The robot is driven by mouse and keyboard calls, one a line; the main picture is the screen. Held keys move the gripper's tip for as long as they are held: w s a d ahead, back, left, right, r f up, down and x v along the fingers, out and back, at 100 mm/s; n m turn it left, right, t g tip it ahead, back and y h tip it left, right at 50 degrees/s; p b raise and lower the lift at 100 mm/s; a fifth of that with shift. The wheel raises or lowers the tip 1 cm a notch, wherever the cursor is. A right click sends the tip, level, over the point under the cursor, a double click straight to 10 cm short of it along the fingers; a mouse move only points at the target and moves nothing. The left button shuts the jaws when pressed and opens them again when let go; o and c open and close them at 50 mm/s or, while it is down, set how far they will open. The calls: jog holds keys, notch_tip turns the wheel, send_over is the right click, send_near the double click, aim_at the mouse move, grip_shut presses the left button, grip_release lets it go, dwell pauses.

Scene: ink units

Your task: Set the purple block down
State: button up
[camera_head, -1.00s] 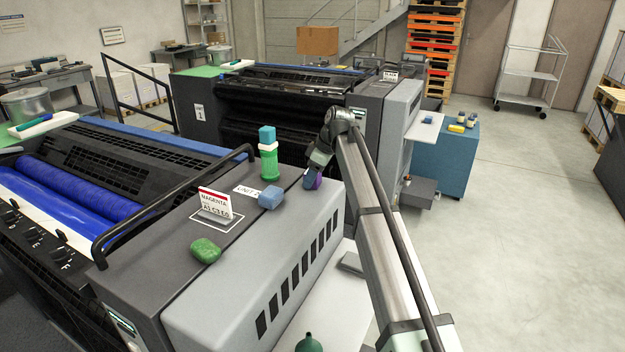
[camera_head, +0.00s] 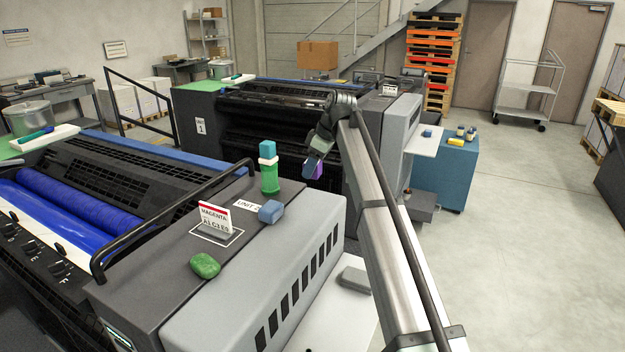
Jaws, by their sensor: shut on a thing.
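The purple block (camera_head: 314,170) is held in my gripper (camera_head: 313,165), which is shut on it. The block shows above and beyond the far right corner of the near press unit's top (camera_head: 290,193), apart from it in the picture. The fingers partly hide the block, and its exact height is hard to tell.
A second press (camera_head: 270,120) stands behind. A blue cabinet (camera_head: 446,170) stands at right.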

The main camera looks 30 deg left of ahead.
jog(key=s+a+r+n, duration=0.1)
jog(key=s+a+r, duration=0.3)
jog(key=s+a, duration=0.25)
jog(key=n+g, duration=0.1)
jog(key=n, duration=0.1)
send_over(254, 254)
jog(key=d, duration=0.2)
notch_tip(254, 254, down, 3)
jog(key=shift+w+a+f, duration=0.15)
jog(key=shift+f, duration=2.1)
jog(key=shift+w+a+f, duration=0.1)
jog(key=shift+f, duration=2.15)
jog(key=shift+f, duration=0.1)
jog(key=o, duration=1)
